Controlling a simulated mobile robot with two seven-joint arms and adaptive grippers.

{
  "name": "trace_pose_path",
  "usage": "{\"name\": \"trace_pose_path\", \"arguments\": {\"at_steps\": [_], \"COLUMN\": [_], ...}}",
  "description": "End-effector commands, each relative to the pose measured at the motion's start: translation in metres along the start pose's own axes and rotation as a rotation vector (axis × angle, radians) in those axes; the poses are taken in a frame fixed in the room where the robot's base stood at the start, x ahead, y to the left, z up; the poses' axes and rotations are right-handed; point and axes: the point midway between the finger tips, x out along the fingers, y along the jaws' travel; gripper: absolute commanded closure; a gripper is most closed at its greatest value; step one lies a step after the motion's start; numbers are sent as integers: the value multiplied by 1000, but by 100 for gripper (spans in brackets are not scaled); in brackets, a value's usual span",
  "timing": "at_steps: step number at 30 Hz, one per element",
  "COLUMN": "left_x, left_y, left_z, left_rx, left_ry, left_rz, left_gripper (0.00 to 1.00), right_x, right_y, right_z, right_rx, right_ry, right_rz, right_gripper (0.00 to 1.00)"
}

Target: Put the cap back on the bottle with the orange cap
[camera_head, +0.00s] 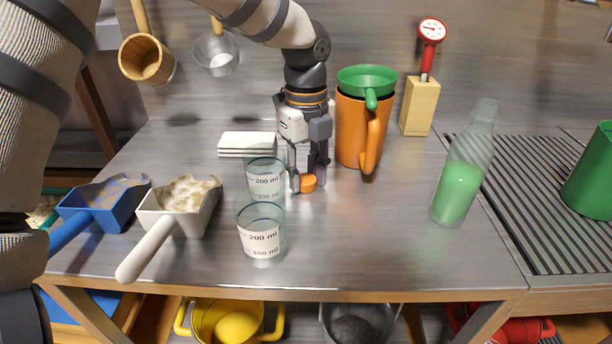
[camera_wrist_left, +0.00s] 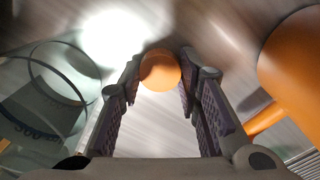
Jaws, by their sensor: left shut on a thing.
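The orange cap (camera_head: 308,183) is held between the fingertips of my left gripper (camera_head: 308,180), low over the table. In the left wrist view the round orange cap (camera_wrist_left: 160,70) sits between the two fingertips (camera_wrist_left: 160,80). The bottle (camera_head: 461,175) is clear glass with green liquid inside and no cap on its mouth. It stands on the table to the right of my left gripper, apart from it. My right gripper is not in either view.
Two glass beakers (camera_head: 262,238) stand left of my gripper. An orange pitcher (camera_head: 350,135) with a green funnel (camera_head: 366,80) stands close behind it on the right. A thermometer block (camera_head: 419,106), a white scoop (camera_head: 180,208) and a blue scoop (camera_head: 98,208) are also there. The table between gripper and bottle is clear.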

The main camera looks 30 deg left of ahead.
Motion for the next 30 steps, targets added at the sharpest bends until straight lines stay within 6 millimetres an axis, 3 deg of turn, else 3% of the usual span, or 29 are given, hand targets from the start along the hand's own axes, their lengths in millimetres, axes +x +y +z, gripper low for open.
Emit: {"name": "trace_pose_path", "arguments": {"at_steps": [5,24,30], "left_x": [-21,-155,-175], "left_y": [-1,-1,0], "left_z": [0,0,0], "left_rx": [0,0,0], "left_ry": [-2,0,0], "left_rz": [-6,-3,1], "left_gripper": [78,78,78], "right_x": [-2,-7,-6], "right_y": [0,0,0], "right_z": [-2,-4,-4], "right_rx": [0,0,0], "right_ry": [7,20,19], "right_rz": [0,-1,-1], "right_gripper": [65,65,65]}}
